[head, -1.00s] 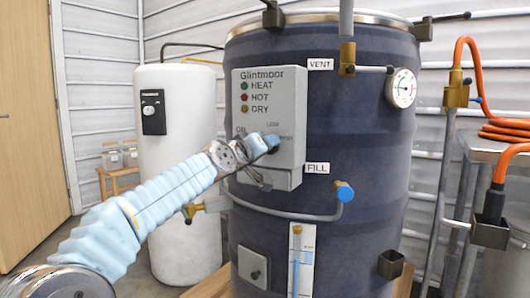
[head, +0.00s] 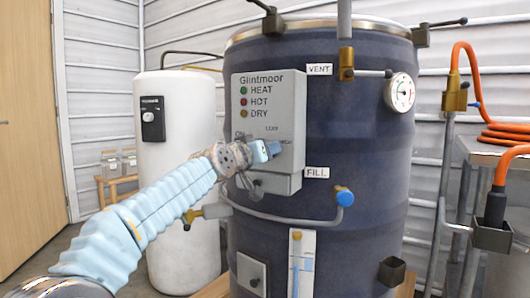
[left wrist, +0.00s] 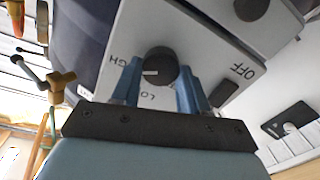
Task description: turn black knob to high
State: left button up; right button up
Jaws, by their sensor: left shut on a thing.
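The black knob (left wrist: 160,65) is on the face of the grey Glintmoor control box (head: 286,105). In the left wrist view its white pointer mark points left, toward the HIGH label, which is partly covered by a finger. LOW reads below the knob and OFF to its right. My left gripper (left wrist: 158,85) has one blue finger on each side of the knob and is shut on it. In the head view my left gripper (head: 270,150) reaches the box from the left and hides the knob. My right gripper is not in view.
The box is mounted on a large dark tank (head: 355,150). A bent grey pipe with a blue-capped end (head: 344,196) runs below the box. A white cylinder (head: 180,185) stands behind my left arm. A dark round part (left wrist: 250,8) shows at the wrist view's top.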

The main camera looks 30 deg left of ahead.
pick_arm(q)
jog(key=shift+f, duration=0.2)
jog(key=o, duration=1.1)
jog(key=shift+r, duration=0.15)
jog(key=shift+c, duration=0.2)
jog(key=s+b, duration=0.1)
jog(key=s, duration=1.2)
jog(key=shift+s+d, duration=0.2)
jog(key=shift+s, duration=0.2)
